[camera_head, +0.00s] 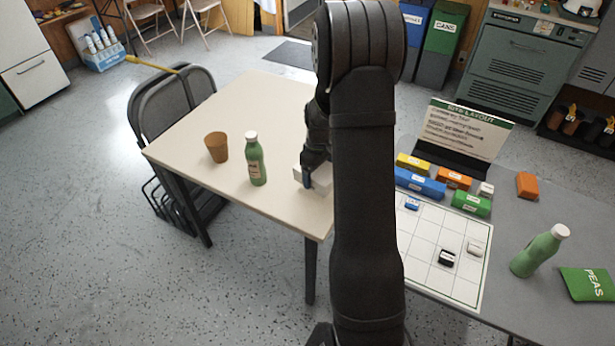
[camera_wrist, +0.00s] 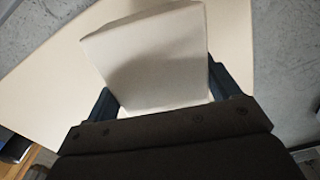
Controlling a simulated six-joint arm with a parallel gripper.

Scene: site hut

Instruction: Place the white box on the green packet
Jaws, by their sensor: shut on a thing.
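My gripper (camera_wrist: 165,102) is shut on a white box (camera_wrist: 150,60), which fills the space between its blue fingers in the wrist view. In the head view the white box (camera_head: 321,178) is at the right part of the cream table, partly hidden by my arm. I cannot tell whether it touches the tabletop. The green packet (camera_head: 588,284), marked PEAS, lies at the right edge of the head view on the grey table, apart from my gripper. Nothing is seen on top of it.
The cream table (camera_head: 255,100) holds a brown cup (camera_head: 217,147) and a green bottle (camera_head: 255,160). On the grey table (camera_head: 510,215) another green bottle (camera_head: 539,251) stands left of the packet.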

